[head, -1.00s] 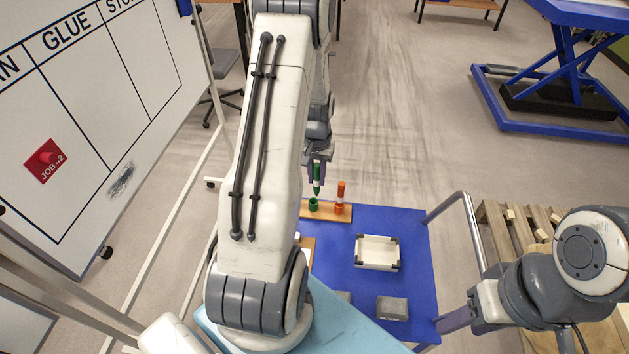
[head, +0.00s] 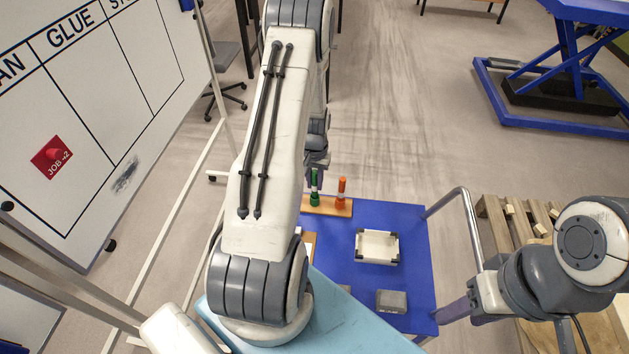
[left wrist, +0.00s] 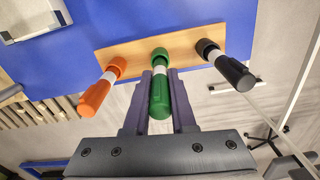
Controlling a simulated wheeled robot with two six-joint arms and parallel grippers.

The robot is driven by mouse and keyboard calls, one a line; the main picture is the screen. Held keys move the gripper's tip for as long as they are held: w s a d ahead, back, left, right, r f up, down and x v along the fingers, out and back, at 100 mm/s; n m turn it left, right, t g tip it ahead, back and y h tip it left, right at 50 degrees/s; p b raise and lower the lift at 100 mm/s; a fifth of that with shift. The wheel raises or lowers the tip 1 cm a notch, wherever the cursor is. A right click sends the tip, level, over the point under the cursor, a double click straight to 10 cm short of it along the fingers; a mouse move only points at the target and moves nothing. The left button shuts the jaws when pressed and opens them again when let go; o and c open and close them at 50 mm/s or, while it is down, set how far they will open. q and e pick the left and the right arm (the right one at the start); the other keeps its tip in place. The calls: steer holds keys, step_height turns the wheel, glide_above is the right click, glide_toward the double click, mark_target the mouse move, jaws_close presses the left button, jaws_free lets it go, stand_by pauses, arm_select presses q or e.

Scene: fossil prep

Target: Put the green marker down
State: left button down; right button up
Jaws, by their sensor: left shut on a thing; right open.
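The green marker (head: 314,184) stands upright at the wooden strip (head: 326,208), its lower end in the green cap (head: 314,201). My left gripper (head: 316,163) is shut on its upper part. In the left wrist view the green marker (left wrist: 159,97) sits between the two fingers of my left gripper (left wrist: 159,100), and its white band meets the green cap (left wrist: 160,55) on the wooden strip (left wrist: 130,54). My right gripper (head: 452,312) is open and empty at the right side of the blue table, partly cut from clear sight.
An orange marker (head: 341,188) and a black marker (left wrist: 233,72) stand on the strip either side of the green one. A white tray (head: 377,247) and a grey block (head: 391,301) lie on the blue table (head: 410,222). A whiteboard (head: 150,100) stands left.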

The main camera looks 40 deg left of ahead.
arm_select(q)
steer(key=shift+f, duration=0.35)
steer(key=c, duration=0.7)
jaws_free()
steer(key=shift+c, duration=0.2)
